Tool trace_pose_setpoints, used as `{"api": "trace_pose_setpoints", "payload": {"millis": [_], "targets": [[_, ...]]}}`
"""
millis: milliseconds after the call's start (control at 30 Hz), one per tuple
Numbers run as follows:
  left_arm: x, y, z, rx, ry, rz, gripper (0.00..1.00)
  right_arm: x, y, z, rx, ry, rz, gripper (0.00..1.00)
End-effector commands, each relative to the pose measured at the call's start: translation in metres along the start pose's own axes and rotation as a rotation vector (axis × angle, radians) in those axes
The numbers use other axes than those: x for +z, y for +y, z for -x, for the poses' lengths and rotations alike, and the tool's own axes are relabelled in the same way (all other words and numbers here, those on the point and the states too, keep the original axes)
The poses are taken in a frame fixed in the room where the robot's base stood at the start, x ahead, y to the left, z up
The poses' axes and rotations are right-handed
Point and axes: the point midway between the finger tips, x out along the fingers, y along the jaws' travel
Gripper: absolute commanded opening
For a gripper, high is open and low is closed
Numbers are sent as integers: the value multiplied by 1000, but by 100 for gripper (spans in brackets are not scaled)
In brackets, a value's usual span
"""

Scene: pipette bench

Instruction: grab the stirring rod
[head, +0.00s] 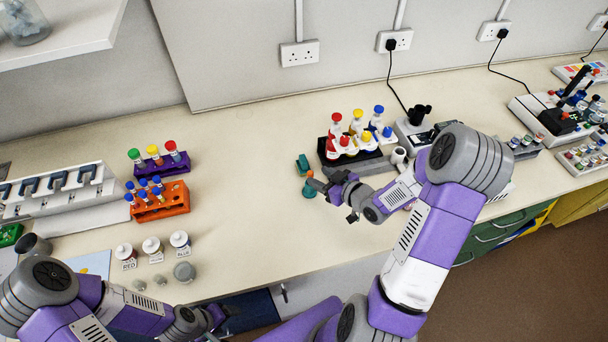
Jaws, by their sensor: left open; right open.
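I cannot make out a stirring rod anywhere in the head view. My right gripper (331,200) is open over the middle of the bench, in front of the black tube rack. One fingertip is close to a small teal item (309,190); I cannot tell whether they touch. My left gripper (218,318) is low at the bottom, in front of the bench edge. It is open, though its fingers are small and dark here.
A black rack (372,162) holds bottles with coloured caps. A purple rack (174,168) and an orange rack (172,207) hold tubes at the left. Labelled jars (151,246) stand near the front edge. The bench between the orange rack and my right gripper is clear.

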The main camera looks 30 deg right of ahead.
Motion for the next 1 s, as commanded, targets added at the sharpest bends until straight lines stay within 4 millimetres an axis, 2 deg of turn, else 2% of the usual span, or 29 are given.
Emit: {"api": "trace_pose_setpoints", "payload": {"millis": [500, 767, 867, 1000], "targets": [[0, 1, 2, 0, -1, 0, 73, -4, -8, -65, -3, -2, 0, 50], [0, 1, 2, 0, -1, 0, 73, -4, -7, -68, 0, -3, -1, 50], [0, 1, 2, 0, -1, 0, 73, -4, -7, -68, 0, -3, -1, 38], [0, 1, 2, 0, -1, 0, 73, -4, -7, -68, 0, -3, -2, 17]]}}
